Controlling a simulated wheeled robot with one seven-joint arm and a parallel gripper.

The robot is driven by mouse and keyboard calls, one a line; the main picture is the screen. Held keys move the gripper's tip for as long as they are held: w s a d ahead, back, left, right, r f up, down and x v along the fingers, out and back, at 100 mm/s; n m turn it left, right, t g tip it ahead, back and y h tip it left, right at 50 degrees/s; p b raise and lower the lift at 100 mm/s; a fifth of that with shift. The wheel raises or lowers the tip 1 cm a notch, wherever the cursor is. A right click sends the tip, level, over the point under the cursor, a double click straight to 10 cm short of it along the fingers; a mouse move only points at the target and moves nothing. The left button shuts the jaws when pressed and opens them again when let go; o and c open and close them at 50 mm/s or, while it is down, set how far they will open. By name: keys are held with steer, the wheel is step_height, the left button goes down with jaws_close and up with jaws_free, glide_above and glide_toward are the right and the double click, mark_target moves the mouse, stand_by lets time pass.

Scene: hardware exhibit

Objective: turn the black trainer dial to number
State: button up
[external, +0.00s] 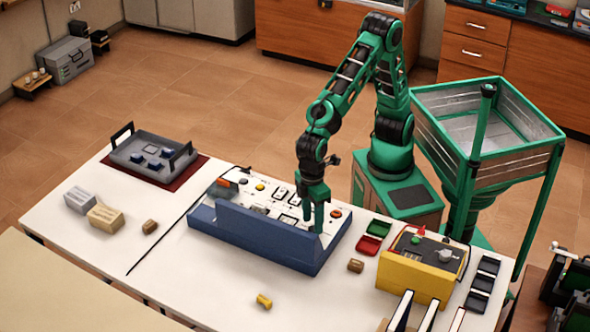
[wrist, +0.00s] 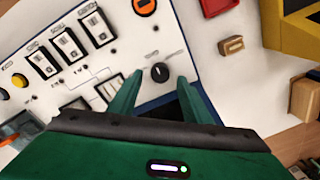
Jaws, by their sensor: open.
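The black dial (wrist: 160,72) is a small round knob with a white pointer mark on the white panel (wrist: 205,22). In the wrist view it lies just beyond and between the two green fingertips of my gripper (wrist: 160,82). My gripper is open, with a finger on either side of the dial's line and nothing held. In the external view my gripper (external: 310,215) points down over the right part of the blue trainer box (external: 250,240). The dial cannot be made out there. Whether the fingers touch the panel cannot be told.
The panel carries several switches (wrist: 68,45), a yellow button (wrist: 19,80) and an orange button (wrist: 144,6). A yellow box (external: 415,278) and a red tray (external: 373,238) stand to the right. The table's front middle is mostly clear around a small yellow piece (external: 264,301).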

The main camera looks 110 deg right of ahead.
steer(key=shift+f, duration=1.05)
steer(key=c, duration=1)
steer(key=shift+c, duration=0.2)
steer(key=shift+n, duration=0.3)
steer(key=n, duration=0.3)
steer(key=shift+a+n, duration=0.1)
steer(key=shift+n, duration=2.1)
steer(key=shift+w, duration=0.1)
